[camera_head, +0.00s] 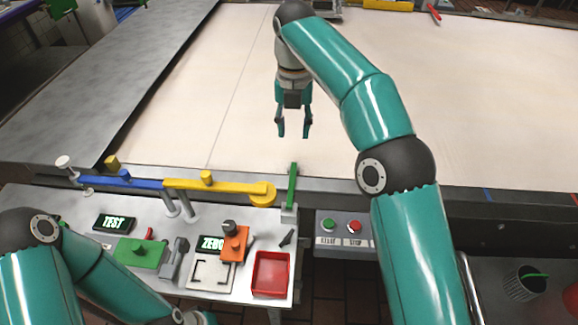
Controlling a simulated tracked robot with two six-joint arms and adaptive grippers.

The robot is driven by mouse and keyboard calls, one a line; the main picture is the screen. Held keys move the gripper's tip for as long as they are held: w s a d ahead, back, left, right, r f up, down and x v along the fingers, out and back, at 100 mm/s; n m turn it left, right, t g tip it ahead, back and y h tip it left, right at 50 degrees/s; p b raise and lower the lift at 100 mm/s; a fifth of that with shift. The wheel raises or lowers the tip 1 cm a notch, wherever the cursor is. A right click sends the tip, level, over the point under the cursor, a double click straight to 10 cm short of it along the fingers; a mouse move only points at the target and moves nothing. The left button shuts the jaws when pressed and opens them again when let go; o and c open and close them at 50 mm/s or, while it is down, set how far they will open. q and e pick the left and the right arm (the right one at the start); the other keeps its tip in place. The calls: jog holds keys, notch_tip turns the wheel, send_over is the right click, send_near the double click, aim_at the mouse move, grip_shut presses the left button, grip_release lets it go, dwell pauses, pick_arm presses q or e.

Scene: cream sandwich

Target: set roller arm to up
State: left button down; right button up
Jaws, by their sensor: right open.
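A jointed bar runs along the belt's near edge, with a blue section (135,183) at left and a yellow section (225,187) ending in a round yellow end. A green upright piece (293,184) stands just right of that end. I cannot tell for sure which of these is the roller arm. My right gripper (294,133) is open and empty, fingers pointing down, above the pale belt (450,110) and beyond the green piece. It appears apart from everything. My left arm enters at the lower left; its gripper is not visible.
The white panel holds a TEST display (114,223), a ZERO display (211,243), a green block (140,252), an orange block (235,243) and a red tray (271,273). A button box (342,228) sits to the right. The belt around my right gripper is clear.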

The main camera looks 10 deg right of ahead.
jog(key=b, duration=0.2)
send_over(292, 178)
notch_tip(292, 178, down, 6)
notch_tip(292, 178, down, 10)
jog(key=shift+f+b, duration=0.2)
jog(key=shift+b, duration=0.2)
jog(key=shift+w, duration=0.1)
grip_shut()
